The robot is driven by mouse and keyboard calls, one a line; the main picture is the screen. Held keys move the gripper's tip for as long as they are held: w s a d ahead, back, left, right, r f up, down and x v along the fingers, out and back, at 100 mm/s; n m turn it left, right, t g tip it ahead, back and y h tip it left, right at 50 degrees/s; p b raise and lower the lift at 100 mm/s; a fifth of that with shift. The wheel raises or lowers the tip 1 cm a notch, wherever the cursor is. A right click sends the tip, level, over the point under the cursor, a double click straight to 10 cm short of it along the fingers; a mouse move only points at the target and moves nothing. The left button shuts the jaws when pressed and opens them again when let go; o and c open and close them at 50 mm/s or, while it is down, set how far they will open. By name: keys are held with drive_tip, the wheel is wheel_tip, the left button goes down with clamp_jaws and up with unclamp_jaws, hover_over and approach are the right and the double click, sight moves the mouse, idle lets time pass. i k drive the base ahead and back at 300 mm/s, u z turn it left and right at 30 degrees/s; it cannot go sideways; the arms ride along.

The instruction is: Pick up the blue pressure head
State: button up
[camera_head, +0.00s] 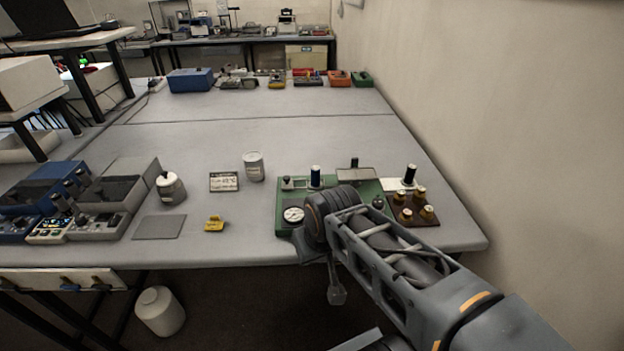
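A green board (283,190) with a round dial gauge (293,215) lies at the table's front right. A dark blue cylinder with a pale base (316,176) stands upright at its back left. Another dark blue cylinder (409,174) stands on a pale plate at the right. A smaller dark one (354,163) stands between them at the back. I cannot tell which is the blue pressure head. My arm crosses in front of the board and hides part of it. My gripper (337,293) seems to hang below the front table edge, clear of these things; its fingers are too unclear to read.
A brown block with several brass-topped pegs (418,208) sits right of my arm. The table's middle is clear; a wall bounds the right.

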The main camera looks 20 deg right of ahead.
sight(315, 183)
drive_tip(key=z, duration=0.2)
drive_tip(key=i, duration=0.5)
drive_tip(key=u, duration=0.05)
drive_tip(key=k, duration=0.5)
drive_tip(key=z, duration=1.15)
drive_tip(key=i, duration=0.5)
drive_tip(key=u, duration=3.8)
drive_tip(key=i, duration=0.55)
